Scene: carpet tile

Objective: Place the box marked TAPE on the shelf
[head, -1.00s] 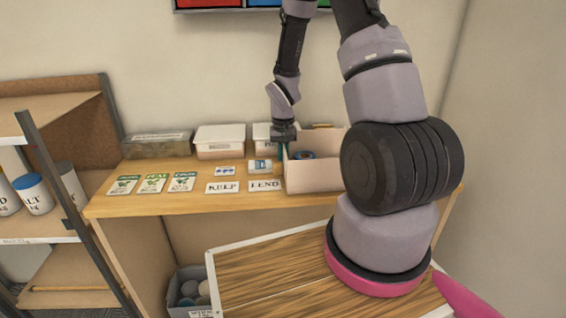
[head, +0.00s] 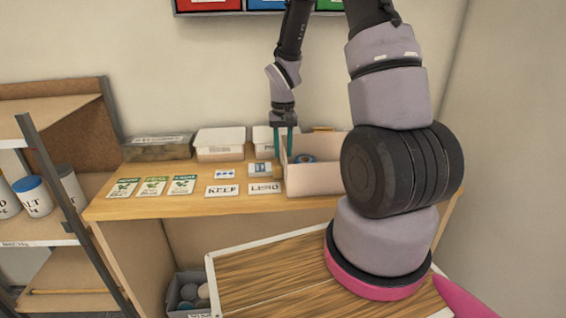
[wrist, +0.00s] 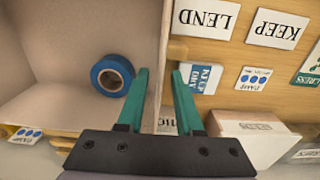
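An open-topped cardboard box (head: 312,180) stands at the right of the wooden table, with a blue tape roll (head: 303,157) inside. No TAPE marking is readable on it. The wrist view shows its wall (wrist: 153,45) and the roll (wrist: 112,76). My gripper (head: 283,154) is open with teal fingers pointing down at the box's left wall. In the wrist view my gripper (wrist: 160,72) has one finger on each side of that wall. I cannot tell whether they touch it. The shelf unit (head: 40,243) stands at the far left.
Lidded containers (head: 220,143) line the table's back. Seed packets (head: 153,186), a KEEP card (head: 222,190), a LEND card (head: 265,187) and a blue-white card (wrist: 200,76) lie left of the box. Jars (head: 33,196) stand on the shelf unit. A grey bin (head: 188,292) sits below.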

